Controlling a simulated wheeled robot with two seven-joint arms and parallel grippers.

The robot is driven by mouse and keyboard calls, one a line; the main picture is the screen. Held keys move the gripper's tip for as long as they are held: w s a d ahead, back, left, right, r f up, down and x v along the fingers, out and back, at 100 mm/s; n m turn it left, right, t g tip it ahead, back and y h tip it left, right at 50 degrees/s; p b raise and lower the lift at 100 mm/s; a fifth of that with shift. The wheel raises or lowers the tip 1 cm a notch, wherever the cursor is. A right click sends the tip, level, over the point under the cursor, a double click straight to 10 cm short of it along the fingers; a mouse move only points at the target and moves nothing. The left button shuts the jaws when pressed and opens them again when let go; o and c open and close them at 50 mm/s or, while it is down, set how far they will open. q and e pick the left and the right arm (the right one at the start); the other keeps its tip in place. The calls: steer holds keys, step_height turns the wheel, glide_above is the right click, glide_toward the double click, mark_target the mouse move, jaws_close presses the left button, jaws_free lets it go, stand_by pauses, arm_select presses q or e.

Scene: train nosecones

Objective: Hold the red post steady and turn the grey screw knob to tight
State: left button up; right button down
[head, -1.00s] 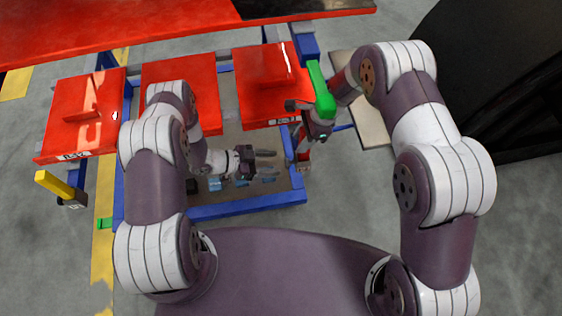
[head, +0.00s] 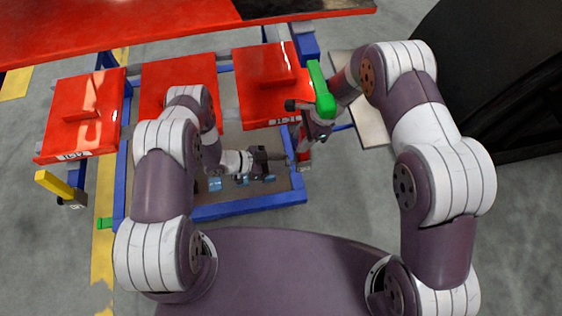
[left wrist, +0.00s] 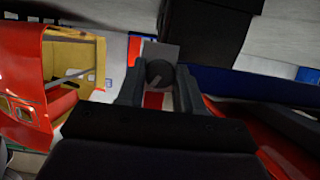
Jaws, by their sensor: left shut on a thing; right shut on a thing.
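The red post (head: 303,152) stands at the right front corner of the blue frame, mostly covered by my right gripper. My right gripper (head: 306,132) is shut on the post, just under the green bar; its fingertips are hard to make out. My left gripper (head: 284,158) is shut at the left side of the post's lower part. In the left wrist view, the round grey screw knob (left wrist: 160,72) sits between the two fingertips, with red and white surfaces behind it. In the head view the knob is too small and covered to tell its angle.
A green bar (head: 320,88) stands close beside my right wrist. Small bluish parts (head: 215,184) lie inside the frame under my left arm. A yellow lever (head: 54,183) is at the left.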

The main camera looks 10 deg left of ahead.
arm_select(q)
steer(key=m+t+h, duration=0.1)
steer(key=m+t, duration=0.1)
steer(key=m, duration=0.5)
steer(key=m+t+h, duration=0.2)
steer(key=m+t, duration=0.1)
steer(key=m, duration=0.5)
steer(key=f+m+t+h, duration=0.1)
steer(key=m+t, duration=0.1)
steer(key=m, duration=0.5)
steer(key=shift+s+t, duration=0.25)
steer(key=shift+t, duration=0.05)
steer(key=shift+m+h, duration=0.4)
steer(key=shift+m, duration=0.1)
stand_by(0.3)
steer(key=o, duration=1)
